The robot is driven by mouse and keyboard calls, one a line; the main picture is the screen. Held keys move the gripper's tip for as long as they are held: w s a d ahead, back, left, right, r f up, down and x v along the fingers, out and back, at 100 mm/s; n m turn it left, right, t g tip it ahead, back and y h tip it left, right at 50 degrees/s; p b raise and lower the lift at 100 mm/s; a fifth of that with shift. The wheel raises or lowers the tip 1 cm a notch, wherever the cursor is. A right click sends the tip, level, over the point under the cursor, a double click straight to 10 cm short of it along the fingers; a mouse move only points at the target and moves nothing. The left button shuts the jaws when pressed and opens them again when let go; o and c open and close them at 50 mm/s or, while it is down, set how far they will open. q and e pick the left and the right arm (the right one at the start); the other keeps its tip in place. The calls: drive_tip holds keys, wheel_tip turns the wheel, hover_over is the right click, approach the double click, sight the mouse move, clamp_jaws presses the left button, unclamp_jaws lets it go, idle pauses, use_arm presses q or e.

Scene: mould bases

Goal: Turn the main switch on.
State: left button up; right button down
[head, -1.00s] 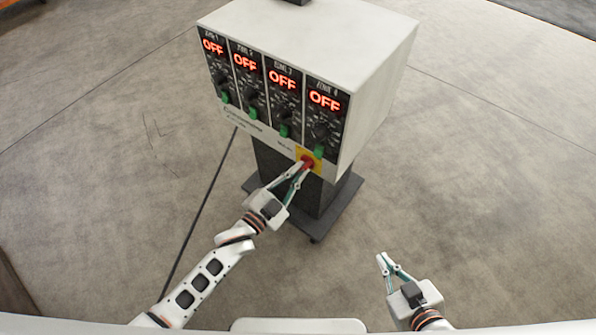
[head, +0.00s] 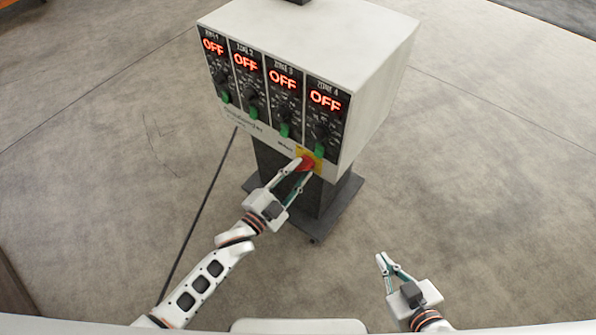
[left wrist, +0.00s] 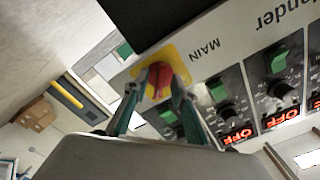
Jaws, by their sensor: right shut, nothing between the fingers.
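The main switch (head: 305,163) is a red rotary knob on a yellow plate (head: 318,169), low on the front right of the white controller cabinet. In the left wrist view the red knob (left wrist: 158,79) stands beside the word MAIN. My left gripper (head: 295,169) is open, its fingertips at the knob, one to either side. In the left wrist view the left gripper's (left wrist: 153,99) fingers are spread apart; I cannot tell whether either touches the knob. My right gripper (head: 384,260) is shut and empty, low over the floor at the right.
The cabinet (head: 360,50) has several zone panels, all displays reading OFF (head: 325,100), with black dials and green switches (head: 284,130). It stands on a dark pedestal (head: 290,190) with a flat base. A dark cable (head: 205,205) runs along the floor. The floor around is clear.

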use_arm(q)
drive_tip(key=v, duration=0.7)
drive_tip(key=shift+s, duration=0.2)
drive_tip(key=shift+a, duration=0.15)
idle(0.4)
